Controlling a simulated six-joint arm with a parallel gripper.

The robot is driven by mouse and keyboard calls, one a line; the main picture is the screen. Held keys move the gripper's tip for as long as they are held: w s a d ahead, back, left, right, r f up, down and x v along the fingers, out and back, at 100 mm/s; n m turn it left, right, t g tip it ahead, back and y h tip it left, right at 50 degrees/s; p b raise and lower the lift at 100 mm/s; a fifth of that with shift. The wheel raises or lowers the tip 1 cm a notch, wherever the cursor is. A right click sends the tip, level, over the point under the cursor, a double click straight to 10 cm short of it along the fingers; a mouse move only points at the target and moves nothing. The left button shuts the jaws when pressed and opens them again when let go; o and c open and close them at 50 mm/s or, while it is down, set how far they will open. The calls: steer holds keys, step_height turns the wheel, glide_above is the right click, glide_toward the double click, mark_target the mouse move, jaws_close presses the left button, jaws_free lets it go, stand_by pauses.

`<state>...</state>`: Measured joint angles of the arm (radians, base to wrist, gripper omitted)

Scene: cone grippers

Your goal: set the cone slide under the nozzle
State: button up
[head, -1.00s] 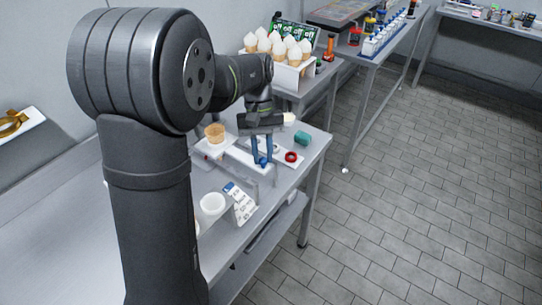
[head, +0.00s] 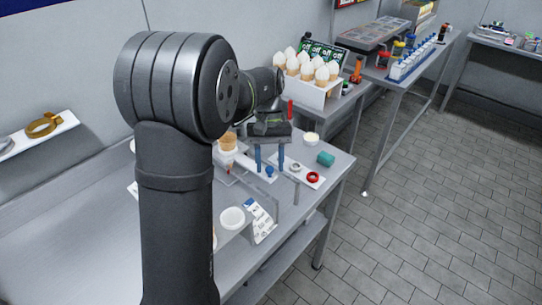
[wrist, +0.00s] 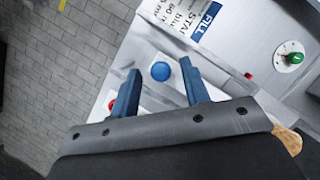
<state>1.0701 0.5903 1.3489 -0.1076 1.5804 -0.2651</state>
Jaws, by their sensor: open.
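A blue round knob (head: 269,172) sits low on the white station on the bench. In the wrist view the knob (wrist: 161,71) lies between my two blue fingers, with a gap visible on each side. My gripper (head: 270,168) is open and points down over the knob, holding nothing. A tan wafer cone (head: 228,141) stands upright in a white holder, left of my gripper. In the wrist view a tan edge (wrist: 291,141), probably the cone, shows partly behind my gripper. I cannot make out the nozzle; my arm and gripper cover part of the station.
Behind is a rack of several filled cones (head: 305,88).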

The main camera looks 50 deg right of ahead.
steer(key=s, duration=0.8)
steer(key=v, duration=1.7)
steer(key=s+x, duration=0.1)
steer(key=x, duration=1.7)
steer(key=s, duration=0.7)
steer(key=v, duration=1.8)
steer(key=w+a+r+n+t+h, duration=0.3)
steer(key=w+a+r+n, duration=0.2)
steer(key=n, duration=0.4)
steer(key=shift+w+r, duration=0.5)
steer(key=shift+w, duration=0.1)
